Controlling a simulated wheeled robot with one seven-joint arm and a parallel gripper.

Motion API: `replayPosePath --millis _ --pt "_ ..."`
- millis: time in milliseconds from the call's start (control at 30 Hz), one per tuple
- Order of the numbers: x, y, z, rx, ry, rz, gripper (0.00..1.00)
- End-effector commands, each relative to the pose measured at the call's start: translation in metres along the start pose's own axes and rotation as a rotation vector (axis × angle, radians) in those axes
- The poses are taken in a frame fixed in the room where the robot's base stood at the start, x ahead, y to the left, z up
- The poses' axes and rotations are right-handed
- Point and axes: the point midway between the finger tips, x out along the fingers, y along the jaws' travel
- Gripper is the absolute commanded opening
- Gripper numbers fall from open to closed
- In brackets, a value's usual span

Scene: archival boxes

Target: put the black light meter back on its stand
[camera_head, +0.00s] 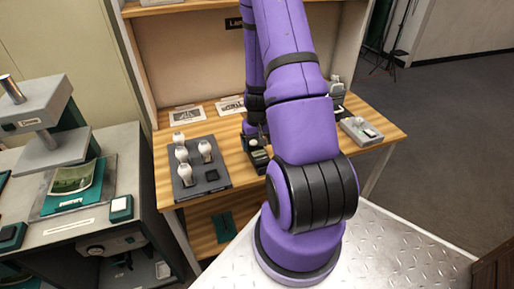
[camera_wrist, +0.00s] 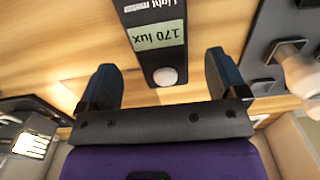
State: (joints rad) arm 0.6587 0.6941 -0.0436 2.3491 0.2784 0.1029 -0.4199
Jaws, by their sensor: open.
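The black light meter (camera_head: 259,160) lies on the wooden table, partly hidden by my purple arm in the head view. In the wrist view the light meter (camera_wrist: 158,45) shows a pale green "170 lux" display and a white round dome at its near end. My gripper (camera_wrist: 160,80) is open, with one dark finger on each side of the dome end and gaps on both sides. Nothing is held. How far the fingertips are above the table is unclear. I cannot make out the meter's stand with certainty.
A dark grey board (camera_head: 202,180) with several white bulbs lies left of the meter; one bulb (camera_wrist: 305,75) is near the right finger in the wrist view. Printed cards (camera_head: 187,115) lie at the back. A grey tray (camera_head: 361,131) is at the table's right.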

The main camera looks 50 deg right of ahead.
Motion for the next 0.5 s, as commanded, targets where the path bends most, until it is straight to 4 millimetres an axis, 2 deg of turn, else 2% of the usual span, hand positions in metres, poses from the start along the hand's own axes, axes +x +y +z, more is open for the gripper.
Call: replayPosePath --millis 300,500 --pt "-0.052 0.0 -0.001 -0.002 0.005 0.001 0.91" --pt "-0.076 0.0 -0.001 0.0 0.003 0.001 0.91"
